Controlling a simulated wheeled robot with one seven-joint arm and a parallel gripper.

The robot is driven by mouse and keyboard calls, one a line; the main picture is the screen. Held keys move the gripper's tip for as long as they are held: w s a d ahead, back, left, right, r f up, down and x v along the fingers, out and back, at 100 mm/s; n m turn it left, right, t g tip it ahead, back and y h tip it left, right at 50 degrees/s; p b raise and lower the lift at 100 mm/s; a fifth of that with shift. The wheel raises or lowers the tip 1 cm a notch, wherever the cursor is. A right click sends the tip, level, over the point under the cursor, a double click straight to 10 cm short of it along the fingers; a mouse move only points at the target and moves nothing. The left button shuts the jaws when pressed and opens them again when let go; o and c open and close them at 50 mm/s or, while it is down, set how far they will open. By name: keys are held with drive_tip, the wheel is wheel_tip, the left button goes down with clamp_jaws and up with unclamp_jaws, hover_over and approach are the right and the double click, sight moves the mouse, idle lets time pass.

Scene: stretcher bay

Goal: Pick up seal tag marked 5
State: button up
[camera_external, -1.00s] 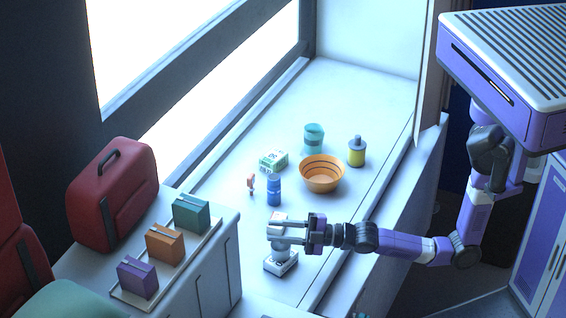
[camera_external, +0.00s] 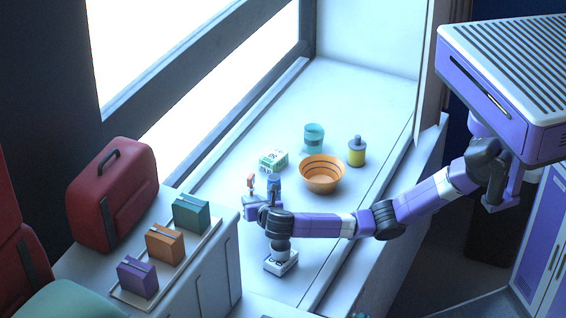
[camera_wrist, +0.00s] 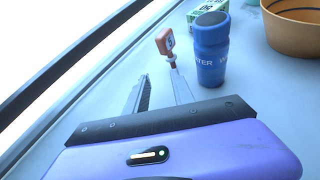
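The seal tag (camera_external: 250,181) is a small orange-red tag standing on the counter, left of a blue bottle. My gripper (camera_wrist: 160,75) is open. Its two fingers point toward the tag, which shows just beyond the right fingertip. Nothing is between the fingers. In the external view my gripper (camera_external: 252,200) is low, just in front of the tag, and the fingers are partly hidden.
The blue bottle (camera_wrist: 211,50) stands close right of the tag. A green-white box (camera_external: 273,160), an orange bowl (camera_external: 322,176), a teal cup (camera_external: 314,137) and a yellow bottle (camera_external: 356,153) stand farther back. The window edge lies left.

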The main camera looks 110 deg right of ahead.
sight(252, 191)
drive_tip(key=shift+s+d+g, duration=0.15)
drive_tip(key=shift+s+g, duration=0.55)
drive_tip(key=shift+s, duration=0.15)
drive_tip(key=shift+s+d, duration=0.15)
drive_tip(key=shift+d, duration=0.1)
drive_tip(key=shift+w+b+x, duration=0.1)
drive_tip(key=shift+b+x, duration=0.15)
drive_tip(key=shift+x, duration=1.55)
drive_tip(key=shift+w+b+x, duration=0.15)
drive_tip(key=shift+b+x, duration=0.1)
drive_tip(key=shift+x, duration=1.55)
drive_tip(key=shift+f, duration=0.1)
drive_tip(key=shift+c, duration=0.4)
clamp_jaws()
